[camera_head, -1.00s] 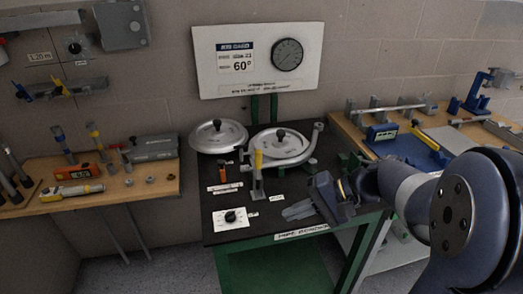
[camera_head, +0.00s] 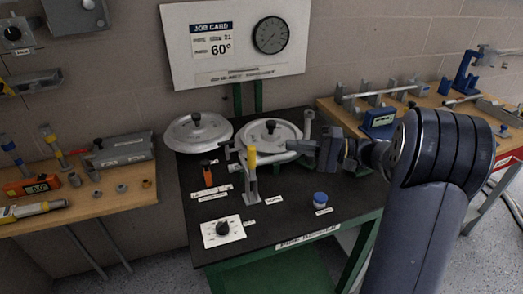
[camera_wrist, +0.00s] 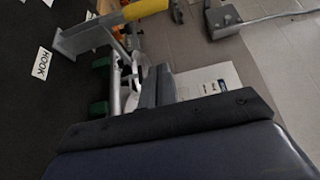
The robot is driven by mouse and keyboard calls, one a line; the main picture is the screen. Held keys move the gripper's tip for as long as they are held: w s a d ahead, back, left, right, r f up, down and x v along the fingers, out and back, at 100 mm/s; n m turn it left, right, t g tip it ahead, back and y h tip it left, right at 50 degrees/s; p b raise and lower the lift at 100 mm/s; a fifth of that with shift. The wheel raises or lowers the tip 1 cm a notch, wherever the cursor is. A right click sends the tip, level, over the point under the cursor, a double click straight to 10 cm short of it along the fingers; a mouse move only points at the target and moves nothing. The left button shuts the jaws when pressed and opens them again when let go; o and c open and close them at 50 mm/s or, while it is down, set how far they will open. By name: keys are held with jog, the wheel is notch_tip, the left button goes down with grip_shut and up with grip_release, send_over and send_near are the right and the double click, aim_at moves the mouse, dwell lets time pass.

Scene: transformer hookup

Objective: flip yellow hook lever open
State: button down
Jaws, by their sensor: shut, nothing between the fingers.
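The yellow hook lever (camera_head: 251,157) stands upright on a grey bracket near the middle of the black bench top. In the wrist view its yellow handle (camera_wrist: 146,9) shows at the top edge, cut off, above the grey bracket and a HOOK label (camera_wrist: 41,65). My gripper (camera_head: 295,146) is to the right of the lever and level with its yellow upper part, pointing left. It is shut and empty, and appears apart from the lever. In the wrist view the gripper (camera_wrist: 157,75) shows with its fingers together, to the right of and below the handle.
Two round grey lids (camera_head: 197,133) (camera_head: 268,137) sit behind the lever. An orange-handled piece (camera_head: 207,174) stands to its left, a dial plate (camera_head: 223,231) in front, and a blue cap (camera_head: 320,199) to the front right. A job card board (camera_head: 235,45) is behind. Side benches hold tools.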

aim_at(252, 157)
jog(key=s+a+p, duration=0.1)
jog(key=a, duration=0.8)
jog(key=shift+s+a+p, duration=0.2)
jog(key=shift+s+p, duration=0.1)
jog(key=shift+p, duration=0.05)
jog(key=shift+s+f+b, duration=0.1)
jog(key=shift+f+b, duration=0.1)
jog(key=shift+b, duration=0.55)
jog(key=shift+s+r+n+b, duration=0.1)
jog(key=shift+n+b, duration=0.2)
jog(key=shift+b, duration=0.1)
